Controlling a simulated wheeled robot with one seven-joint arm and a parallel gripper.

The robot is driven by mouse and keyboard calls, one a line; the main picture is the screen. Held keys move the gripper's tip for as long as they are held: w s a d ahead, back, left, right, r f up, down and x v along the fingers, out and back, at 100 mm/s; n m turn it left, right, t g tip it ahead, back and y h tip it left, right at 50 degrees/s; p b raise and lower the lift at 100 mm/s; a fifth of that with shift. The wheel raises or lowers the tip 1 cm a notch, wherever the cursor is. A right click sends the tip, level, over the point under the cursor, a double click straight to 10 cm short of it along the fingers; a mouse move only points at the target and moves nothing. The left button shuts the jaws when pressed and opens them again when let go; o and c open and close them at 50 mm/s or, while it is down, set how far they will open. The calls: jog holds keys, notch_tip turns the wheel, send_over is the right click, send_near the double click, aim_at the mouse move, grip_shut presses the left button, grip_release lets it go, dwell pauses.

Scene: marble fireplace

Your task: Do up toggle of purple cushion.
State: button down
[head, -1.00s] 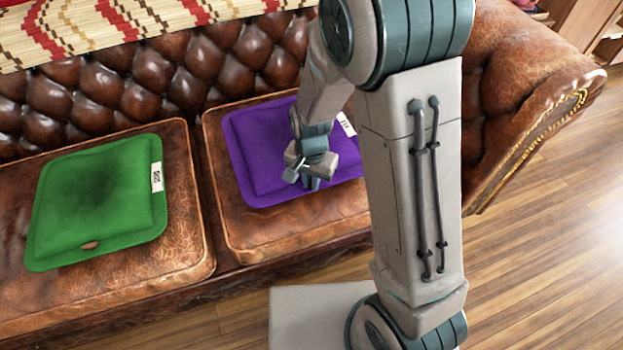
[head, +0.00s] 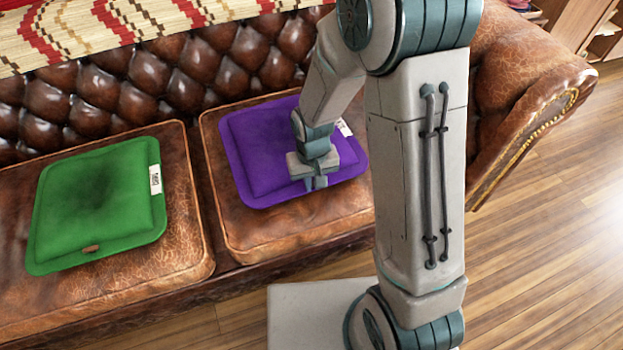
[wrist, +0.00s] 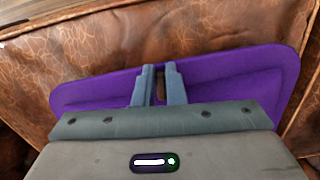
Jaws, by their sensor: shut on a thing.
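The purple cushion (head: 253,150) lies on the right seat of the brown sofa, and my gripper (head: 316,184) is over its front edge. In the wrist view the cushion's purple border (wrist: 235,75) spreads to both sides of the gripper. The two fingers (wrist: 160,68) stand close together there, with the small brown toggle (wrist: 160,88) between them. My gripper is shut on this toggle. The fingers hide most of the toggle and its fastening, so I cannot tell whether it is done up. In the head view the toggle is hidden by the gripper.
A green cushion (head: 95,205) with a brown toggle (head: 91,249) at its front edge and a white label lies on the left seat. The buttoned sofa back (head: 150,80) rises behind. A patterned blanket (head: 130,22) hangs over it. Wooden floor (head: 560,200) is free at the right.

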jog(key=shift+d+n, duration=0.1)
jog(key=shift+n, duration=0.5)
jog(key=c, duration=1.5)
grip_release()
notch_tip(320, 180, up, 14)
jog(key=p, duration=0.4)
jog(key=shift+p, duration=0.4)
jog(key=shift+f, duration=0.1)
